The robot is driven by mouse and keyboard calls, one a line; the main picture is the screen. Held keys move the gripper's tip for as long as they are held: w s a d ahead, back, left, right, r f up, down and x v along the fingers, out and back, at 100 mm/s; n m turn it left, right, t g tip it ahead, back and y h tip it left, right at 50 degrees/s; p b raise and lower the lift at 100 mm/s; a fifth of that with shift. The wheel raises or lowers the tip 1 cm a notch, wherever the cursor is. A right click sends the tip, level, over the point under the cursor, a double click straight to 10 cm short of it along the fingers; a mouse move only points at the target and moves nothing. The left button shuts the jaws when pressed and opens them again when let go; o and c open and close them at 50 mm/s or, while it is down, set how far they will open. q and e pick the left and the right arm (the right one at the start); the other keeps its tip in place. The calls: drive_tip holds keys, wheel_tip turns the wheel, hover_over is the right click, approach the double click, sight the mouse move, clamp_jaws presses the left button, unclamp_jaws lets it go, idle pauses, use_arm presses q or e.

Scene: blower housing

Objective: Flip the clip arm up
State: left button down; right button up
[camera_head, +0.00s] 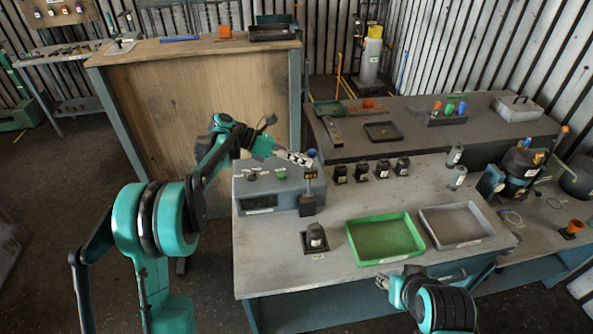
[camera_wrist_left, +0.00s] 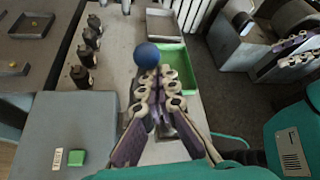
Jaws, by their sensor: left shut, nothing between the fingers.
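The clip arm shows as a slim upright piece with a blue ball knob (camera_head: 311,153) on a dark post (camera_head: 308,202), in front of the grey box on the table. In the left wrist view the blue knob (camera_wrist_left: 147,56) sits right at the tips of my left gripper (camera_wrist_left: 158,72). The gripper's fingers are shut with nothing between them and partly hide what is under the knob. In the head view my left gripper (camera_head: 304,160) reaches in from the left beside the knob; contact cannot be told. My right gripper (camera_head: 382,283) hangs at the table's front edge, away from the clip.
The grey box (camera_head: 262,200) carries a green button (camera_head: 281,175). Several dark-bodied parts (camera_head: 362,171) stand in a row behind. A green tray (camera_head: 385,219) and a grey tray (camera_head: 430,237) lie to the right. A dark part (camera_head: 316,236) stands nearer the front.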

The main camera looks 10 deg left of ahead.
use_arm(q)
drive_tip(key=w, duration=0.2)
drive_tip(key=w+a, duration=0.1)
drive_tip(key=shift+w+r+p, duration=0.3)
drive_tip(key=shift+r, duration=0.05)
use_arm(e)
drive_tip(key=shift+w+a+r, duration=0.2)
drive_tip(key=shift+w+r, duration=0.15)
drive_tip(key=shift+r, duration=0.05)
use_arm(q)
drive_tip(key=shift+w+r, duration=0.1)
drive_tip(key=shift+w, duration=0.05)
